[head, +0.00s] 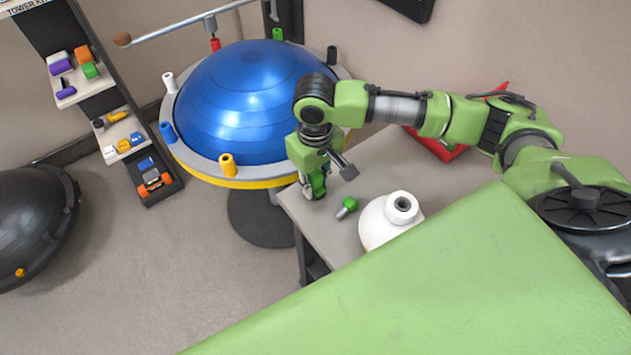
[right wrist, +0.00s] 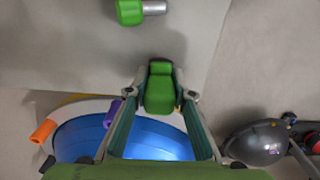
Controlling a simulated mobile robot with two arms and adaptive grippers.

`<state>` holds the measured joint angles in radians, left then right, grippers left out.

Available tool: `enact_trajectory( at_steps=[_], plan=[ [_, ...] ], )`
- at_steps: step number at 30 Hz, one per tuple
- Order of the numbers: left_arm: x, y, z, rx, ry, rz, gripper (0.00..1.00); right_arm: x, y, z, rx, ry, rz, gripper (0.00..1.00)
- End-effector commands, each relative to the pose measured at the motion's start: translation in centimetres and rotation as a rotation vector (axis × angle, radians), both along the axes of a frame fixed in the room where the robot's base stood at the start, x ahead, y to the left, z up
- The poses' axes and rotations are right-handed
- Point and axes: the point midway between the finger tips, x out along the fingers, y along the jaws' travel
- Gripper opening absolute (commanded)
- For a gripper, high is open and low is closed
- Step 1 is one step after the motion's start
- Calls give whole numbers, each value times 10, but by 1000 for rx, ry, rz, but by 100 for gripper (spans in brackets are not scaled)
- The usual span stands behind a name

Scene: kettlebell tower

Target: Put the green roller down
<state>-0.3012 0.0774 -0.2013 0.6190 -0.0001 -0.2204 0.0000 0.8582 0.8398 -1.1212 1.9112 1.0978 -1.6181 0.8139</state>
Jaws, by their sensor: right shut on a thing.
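My right gripper (head: 314,188) points down at the left corner of the grey table (head: 345,237). It is shut on the green roller (right wrist: 160,92), which sits between its two fingertips in the right wrist view. In the head view the roller is mostly hidden by the fingers, and I cannot tell whether it touches the table. My left gripper is not in view.
A green-and-grey piece (head: 347,207) lies on the table beside a white kettlebell-like body (head: 390,218). A blue dome (head: 245,100) with coloured pegs on its rim stands behind left. A shelf tower (head: 115,115) holds several coloured rollers. A red object (head: 437,145) is farther back.

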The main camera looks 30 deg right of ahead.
Motion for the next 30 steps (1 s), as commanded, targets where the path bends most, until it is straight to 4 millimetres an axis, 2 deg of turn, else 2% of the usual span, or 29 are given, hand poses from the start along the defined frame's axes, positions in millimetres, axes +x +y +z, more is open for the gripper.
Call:
enact_trajectory(
  at_steps=[2, 3, 4, 17, 20, 30],
  plan=[
    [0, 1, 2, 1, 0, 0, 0, 0, 0, -1, 1, 1, 0, 0],
    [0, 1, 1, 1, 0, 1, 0, 0, 0, -2, 1, 1, 0, 30],
    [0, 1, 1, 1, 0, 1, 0, 0, 0, -2, 0, 0, 0, 38],
    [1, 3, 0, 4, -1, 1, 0, 1, 0, 3, 0, -2, -1, 39],
    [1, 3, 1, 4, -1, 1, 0, 1, 0, 16, 1, -2, -2, 39],
    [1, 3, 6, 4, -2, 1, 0, 1, 1, 88, 2, -4, -1, 39]
  ],
)
